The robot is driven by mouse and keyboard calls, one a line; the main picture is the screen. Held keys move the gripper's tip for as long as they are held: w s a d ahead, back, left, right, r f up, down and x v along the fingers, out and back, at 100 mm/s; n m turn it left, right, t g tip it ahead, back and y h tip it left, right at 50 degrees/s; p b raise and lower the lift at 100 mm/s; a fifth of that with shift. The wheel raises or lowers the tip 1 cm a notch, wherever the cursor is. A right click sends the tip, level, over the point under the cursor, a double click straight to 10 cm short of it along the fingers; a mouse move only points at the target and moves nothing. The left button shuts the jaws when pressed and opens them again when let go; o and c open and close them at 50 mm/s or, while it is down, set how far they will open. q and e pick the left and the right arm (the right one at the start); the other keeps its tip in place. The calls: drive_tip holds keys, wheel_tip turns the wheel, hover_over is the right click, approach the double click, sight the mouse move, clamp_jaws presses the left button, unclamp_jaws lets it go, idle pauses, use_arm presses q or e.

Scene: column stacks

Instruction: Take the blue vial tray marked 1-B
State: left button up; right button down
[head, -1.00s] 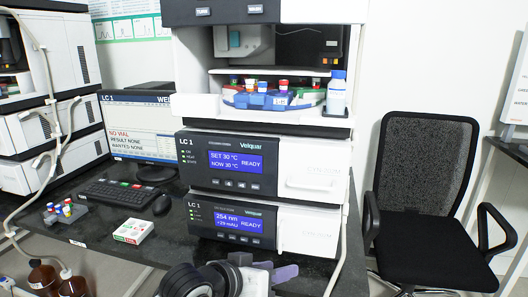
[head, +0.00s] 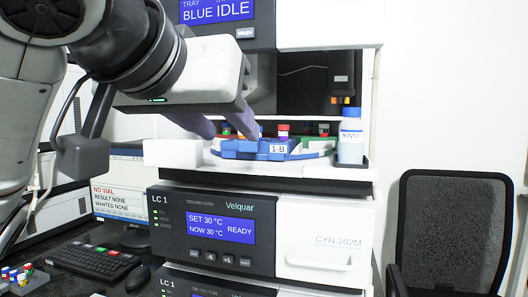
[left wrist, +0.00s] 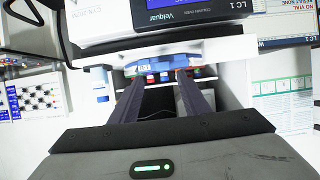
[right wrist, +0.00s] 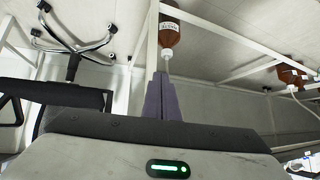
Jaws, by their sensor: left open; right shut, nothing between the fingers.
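The blue vial tray (head: 256,149) bears a white label reading 1-B and sits on the open shelf of the LC 1 stack. Vials with red, green and other caps stand in it. My left gripper (head: 230,133) is open in front of the tray, its fingers pointing at it; I cannot tell whether they touch it. In the left wrist view the tray (left wrist: 163,60) lies beyond and between the two open fingertips (left wrist: 160,76). My right gripper (right wrist: 162,80) is shut and empty, low down away from the stack; the head view does not show it.
A blue-capped bottle (head: 351,142) stands at the right end of the shelf. The display above (head: 217,10) reads BLUE IDLE. Below is the column oven (head: 228,230). A small vial rack (head: 20,279) and keyboard (head: 100,260) are at left, a black chair (head: 447,225) at right.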

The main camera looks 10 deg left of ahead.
sight(247, 145)
use_arm(q)
drive_tip(key=shift+r+x, duration=0.15)
drive_tip(key=shift+x, duration=2.3)
drive_tip(key=shift+r+x, duration=0.1)
drive_tip(key=shift+x, duration=2.35)
drive_tip(key=shift+w+a, duration=0.1)
drive_tip(key=shift+a, duration=0.1)
drive_tip(key=c, duration=1)
